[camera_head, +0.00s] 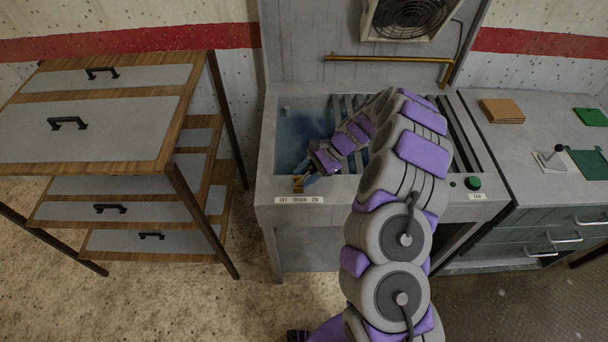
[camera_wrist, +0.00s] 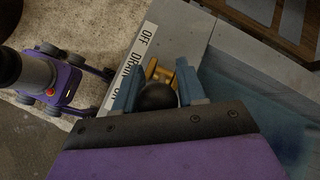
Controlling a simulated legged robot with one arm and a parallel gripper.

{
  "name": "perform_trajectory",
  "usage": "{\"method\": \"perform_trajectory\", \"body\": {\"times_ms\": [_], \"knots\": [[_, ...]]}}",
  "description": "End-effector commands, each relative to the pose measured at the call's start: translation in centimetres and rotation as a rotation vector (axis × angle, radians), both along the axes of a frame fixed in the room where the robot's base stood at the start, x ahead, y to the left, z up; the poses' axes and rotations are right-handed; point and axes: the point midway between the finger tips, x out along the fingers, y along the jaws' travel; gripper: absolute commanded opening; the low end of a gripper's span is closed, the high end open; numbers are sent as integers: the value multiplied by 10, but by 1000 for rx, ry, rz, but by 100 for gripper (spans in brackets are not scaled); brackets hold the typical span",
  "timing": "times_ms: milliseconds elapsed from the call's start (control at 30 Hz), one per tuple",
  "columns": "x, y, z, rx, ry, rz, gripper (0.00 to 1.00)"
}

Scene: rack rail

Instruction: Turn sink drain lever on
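The drain lever has a brass base (camera_wrist: 160,72) and a round black knob (camera_wrist: 158,96) in the wrist view. The brass part (camera_head: 298,182) also shows in the head view at the sink's front-left rim, behind a white OFF / DRAIN / ON label (camera_head: 299,199). My gripper (camera_wrist: 157,84) has its two blue fingers apart, one on each side of the knob. Whether either finger touches the knob is not clear. In the head view my gripper (camera_head: 309,181) is at the lever and hides most of it. The lever's exact setting is hard to tell.
The sink basin (camera_head: 290,108) holds bluish water beside a slatted rack. A green button (camera_head: 473,183) is on the front right rim. A wooden drawer unit (camera_head: 190,95) stands at left; a grey counter (camera_head: 520,140) with another lever (camera_head: 550,158) is at right.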

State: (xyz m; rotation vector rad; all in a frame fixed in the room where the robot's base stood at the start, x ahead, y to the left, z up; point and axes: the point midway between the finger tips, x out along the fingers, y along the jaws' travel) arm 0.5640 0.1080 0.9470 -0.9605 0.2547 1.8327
Motion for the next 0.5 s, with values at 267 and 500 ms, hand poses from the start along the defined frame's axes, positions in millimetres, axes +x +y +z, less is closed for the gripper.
{"method": "perform_trajectory", "body": {"times_ms": [267,500], "knots": [[-2,2,2,1,-1,2,54],[0,-5,9,1,-3,1,54]]}}
